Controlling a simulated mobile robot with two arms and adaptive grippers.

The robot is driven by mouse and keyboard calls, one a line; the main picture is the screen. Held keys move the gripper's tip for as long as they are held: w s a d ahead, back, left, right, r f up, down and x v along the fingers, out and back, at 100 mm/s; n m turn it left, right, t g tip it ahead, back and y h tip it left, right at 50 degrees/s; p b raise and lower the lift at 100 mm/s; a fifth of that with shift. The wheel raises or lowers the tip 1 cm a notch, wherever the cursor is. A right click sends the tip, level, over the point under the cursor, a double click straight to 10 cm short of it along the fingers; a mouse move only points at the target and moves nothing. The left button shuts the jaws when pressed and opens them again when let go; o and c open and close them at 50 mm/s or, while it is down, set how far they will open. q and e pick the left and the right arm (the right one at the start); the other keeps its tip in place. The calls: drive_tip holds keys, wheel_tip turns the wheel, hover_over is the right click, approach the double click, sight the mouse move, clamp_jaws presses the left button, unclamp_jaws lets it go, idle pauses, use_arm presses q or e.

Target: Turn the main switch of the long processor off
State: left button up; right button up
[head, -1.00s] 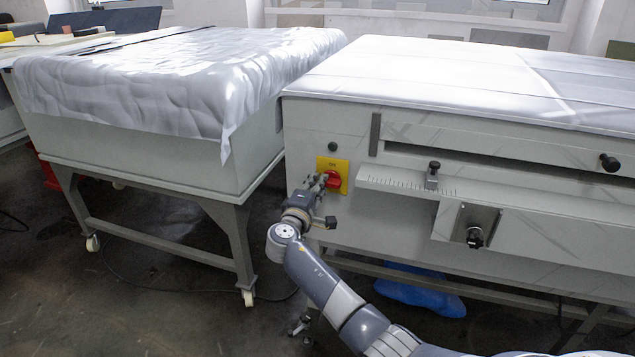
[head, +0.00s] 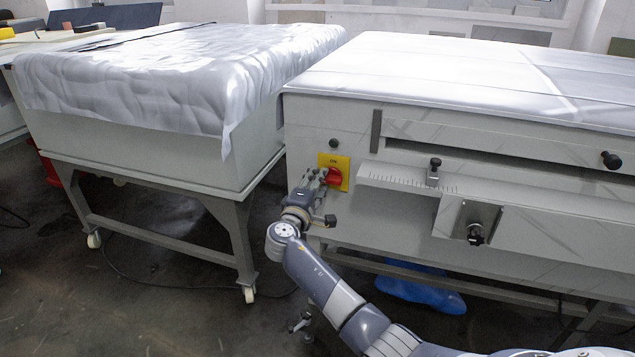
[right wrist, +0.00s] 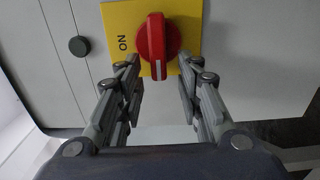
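The main switch is a red knob (head: 333,177) on a yellow plate (head: 340,162) at the left end of the long processor's front (head: 385,225). In the right wrist view the red knob (right wrist: 157,45) has a white mark pointing down toward my gripper. The word ON on the yellow plate (right wrist: 112,14) lies to the left of the knob, a quarter turn from the mark. My right gripper (right wrist: 160,72) is open, with its fingertips apart on either side of the knob's lower part and no clear contact. It also shows in the head view (head: 322,176). My left gripper is not in view.
A black button (right wrist: 79,46) sits beside the yellow plate. A ruled ledge (head: 395,181) and a black knob (head: 475,234) stick out to the right. A cloth-covered table (head: 150,150) stands at the left, with a narrow gap between it and the processor.

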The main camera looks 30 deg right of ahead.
drive_tip(key=v, duration=1.1)
drive_tip(key=shift+s, duration=0.15)
drive_tip(key=shift+a+f, duration=0.1)
drive_tip(key=shift+a, duration=0.05)
